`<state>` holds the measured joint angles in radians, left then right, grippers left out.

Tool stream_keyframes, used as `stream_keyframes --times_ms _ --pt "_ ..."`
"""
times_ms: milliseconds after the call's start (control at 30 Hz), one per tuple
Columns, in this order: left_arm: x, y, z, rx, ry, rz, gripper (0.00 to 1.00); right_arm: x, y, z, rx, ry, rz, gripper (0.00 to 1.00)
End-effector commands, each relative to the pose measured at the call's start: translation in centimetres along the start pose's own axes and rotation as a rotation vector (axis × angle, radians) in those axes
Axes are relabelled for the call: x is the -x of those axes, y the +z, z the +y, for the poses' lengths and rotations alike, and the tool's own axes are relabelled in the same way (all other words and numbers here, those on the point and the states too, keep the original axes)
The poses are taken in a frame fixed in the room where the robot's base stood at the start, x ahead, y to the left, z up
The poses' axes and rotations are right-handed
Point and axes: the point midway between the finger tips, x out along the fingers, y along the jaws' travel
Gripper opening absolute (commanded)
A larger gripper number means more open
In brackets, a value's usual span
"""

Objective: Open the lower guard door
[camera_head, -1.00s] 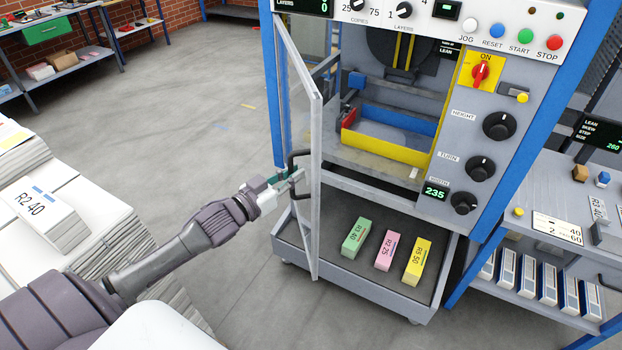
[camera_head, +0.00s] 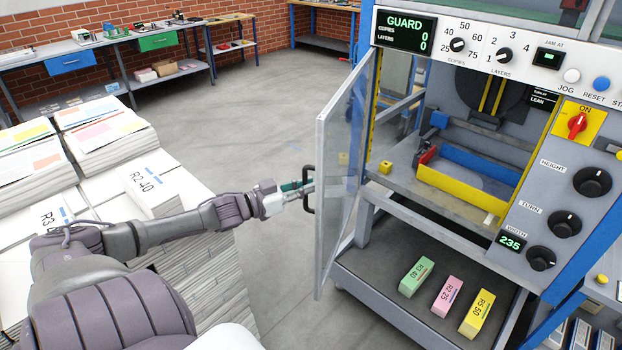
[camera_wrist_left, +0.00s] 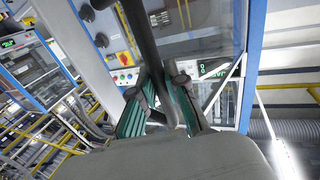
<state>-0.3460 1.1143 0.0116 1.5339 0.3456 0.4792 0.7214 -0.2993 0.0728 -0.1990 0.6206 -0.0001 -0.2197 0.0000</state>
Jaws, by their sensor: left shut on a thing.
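The lower guard door (camera_head: 340,165) is a clear panel in a grey frame, swung open to the left of the stacker's lower bay. Its dark handle (camera_head: 307,189) is on the door's outer side. My left gripper (camera_head: 303,187) is at the handle and shut on it. In the left wrist view the dark handle bar (camera_wrist_left: 150,60) runs between the green-padded fingers of the gripper (camera_wrist_left: 160,108). The display (camera_head: 408,34) reads GUARD. My right gripper is not in view.
Green, pink and yellow blocks (camera_head: 447,297) lie on the low shelf under the bay. The control panel with knobs (camera_head: 563,223) is at the right. Paper stacks (camera_head: 105,135) stand at the left beside my arm. The floor (camera_head: 270,110) behind the door is clear.

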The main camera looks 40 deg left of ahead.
Motion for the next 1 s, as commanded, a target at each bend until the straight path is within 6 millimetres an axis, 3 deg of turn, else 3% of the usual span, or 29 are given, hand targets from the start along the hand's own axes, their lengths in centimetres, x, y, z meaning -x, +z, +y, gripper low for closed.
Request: stream_keyframes --times_ms 233,267,300,400,433,767,1000 --pt "0.1 0.3 0.1 0.004 0.0 -0.006 0.0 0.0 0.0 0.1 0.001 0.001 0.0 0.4" --pt "0.1 0.3 0.1 0.004 0.0 -0.006 0.14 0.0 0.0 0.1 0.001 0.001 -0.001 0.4" --pt "0.1 0.3 0.1 0.004 -0.001 -0.006 0.21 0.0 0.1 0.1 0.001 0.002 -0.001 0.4" --pt "0.1 0.3 0.1 0.003 -0.001 -0.005 0.38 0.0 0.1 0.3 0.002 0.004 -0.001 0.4" --pt "0.1 0.2 0.1 0.002 -0.001 -0.005 0.39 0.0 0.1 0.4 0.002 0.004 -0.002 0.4" --pt "0.0 -0.2 0.0 0.0 -0.001 -0.003 0.39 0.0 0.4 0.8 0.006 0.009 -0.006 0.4" --pt "0.1 -3.8 0.1 -0.003 0.002 -0.005 0.39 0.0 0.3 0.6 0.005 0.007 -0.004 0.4"
